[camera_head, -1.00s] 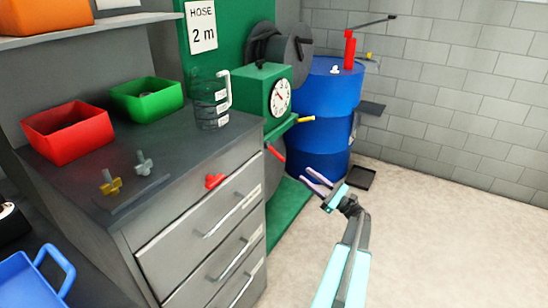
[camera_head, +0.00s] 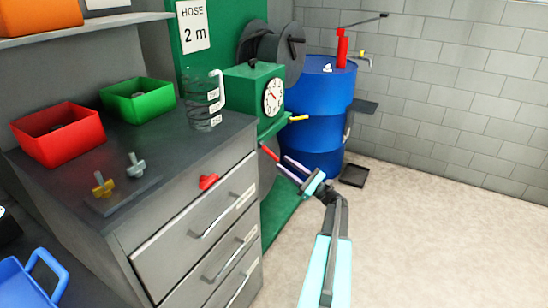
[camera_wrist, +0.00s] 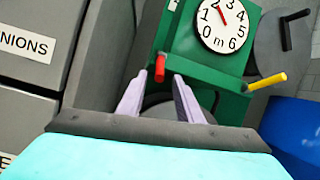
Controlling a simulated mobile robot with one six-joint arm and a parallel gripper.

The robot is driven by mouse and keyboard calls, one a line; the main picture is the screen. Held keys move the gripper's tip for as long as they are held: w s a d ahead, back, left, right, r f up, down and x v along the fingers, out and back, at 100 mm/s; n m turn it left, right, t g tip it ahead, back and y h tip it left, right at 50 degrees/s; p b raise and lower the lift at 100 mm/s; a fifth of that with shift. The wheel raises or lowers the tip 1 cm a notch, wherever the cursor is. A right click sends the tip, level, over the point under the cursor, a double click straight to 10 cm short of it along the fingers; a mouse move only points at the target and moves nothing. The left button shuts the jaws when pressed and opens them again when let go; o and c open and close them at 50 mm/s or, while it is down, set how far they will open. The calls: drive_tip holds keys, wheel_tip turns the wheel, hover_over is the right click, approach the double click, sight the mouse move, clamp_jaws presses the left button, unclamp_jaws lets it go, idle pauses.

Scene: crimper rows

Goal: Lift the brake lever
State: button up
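The green hose machine with a round dial has two levers, one with a red grip and one with a yellow grip; no label shows which is the brake lever. The red-gripped lever (camera_head: 268,152) sticks out low at the front; it also shows in the wrist view (camera_wrist: 159,68). The yellow-gripped lever (camera_head: 299,118) sticks out higher, to the right, and shows in the wrist view (camera_wrist: 267,81). My gripper (camera_head: 282,163) is open and empty beside the red grip. In the wrist view the red grip appears just beyond and between my fingertips (camera_wrist: 160,79); contact cannot be told.
The green machine (camera_head: 240,88) stands between the grey drawer cabinet (camera_head: 190,222) and a blue drum (camera_head: 318,105). A measuring jug (camera_head: 200,100), red bin (camera_head: 58,140) and green bin (camera_head: 138,104) stand on the cabinet. The floor at right is clear.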

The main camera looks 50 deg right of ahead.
sight(274, 156)
drive_tip(key=shift+x, duration=3.25)
drive_tip(key=shift+c, duration=0.4)
